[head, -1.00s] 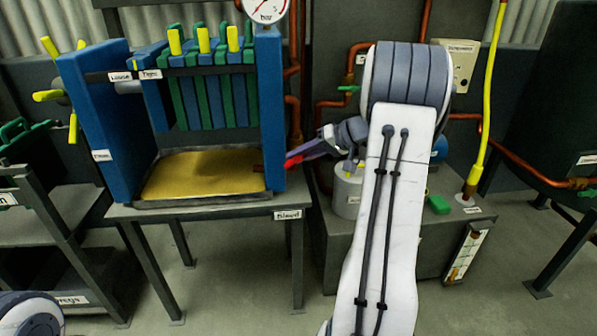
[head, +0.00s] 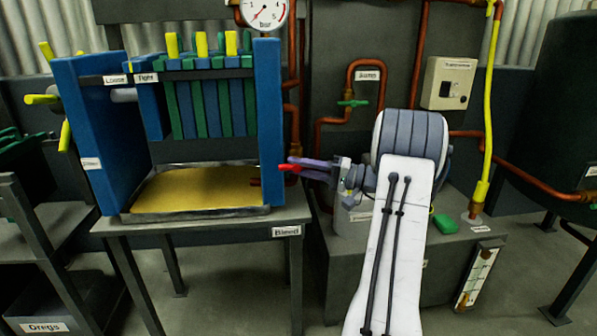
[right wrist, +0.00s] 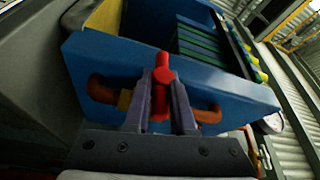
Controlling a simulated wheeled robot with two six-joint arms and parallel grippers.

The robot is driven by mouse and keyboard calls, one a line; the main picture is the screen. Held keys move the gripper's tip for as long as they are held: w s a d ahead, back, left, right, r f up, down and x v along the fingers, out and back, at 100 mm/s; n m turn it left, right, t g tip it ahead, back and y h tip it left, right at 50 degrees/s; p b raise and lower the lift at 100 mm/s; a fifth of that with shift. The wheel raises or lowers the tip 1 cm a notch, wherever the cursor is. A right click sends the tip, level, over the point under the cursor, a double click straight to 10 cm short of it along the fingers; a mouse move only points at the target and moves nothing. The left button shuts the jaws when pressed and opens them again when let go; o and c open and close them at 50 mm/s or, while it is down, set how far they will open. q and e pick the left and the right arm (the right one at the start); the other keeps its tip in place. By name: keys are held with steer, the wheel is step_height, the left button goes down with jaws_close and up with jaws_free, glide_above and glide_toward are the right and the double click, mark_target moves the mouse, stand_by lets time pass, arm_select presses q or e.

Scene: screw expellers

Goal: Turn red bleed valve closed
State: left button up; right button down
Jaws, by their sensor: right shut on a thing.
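The red bleed valve (head: 289,167) sticks out from the right side of the blue press frame, above the "Bleed" label (head: 286,231). In the right wrist view the red valve handle (right wrist: 162,66) stands roughly upright against the blue end plate (right wrist: 112,65), with copper pipe on both sides. My right gripper (head: 298,165) is shut on the valve handle, one purple finger on each side. The fingers (right wrist: 161,98) hide part of the handle and the valve body. My left gripper is out of view.
The press (head: 85,130) stands on a grey table with a yellow tray surface (head: 195,188) under its plates. A pressure gauge (head: 266,12) hangs above. Copper pipe with a green valve (head: 352,103) runs behind my right arm.

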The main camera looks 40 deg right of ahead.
steer(key=shift+a+r, duration=0.1)
steer(key=shift+r, duration=0.05)
stand_by(0.3)
steer(key=c, duration=0.8)
jaws_free()
steer(key=p+v, duration=0.2)
steer(key=v, duration=0.8)
steer(key=shift+s+f, duration=0.15)
steer(key=shift+f, duration=0.05)
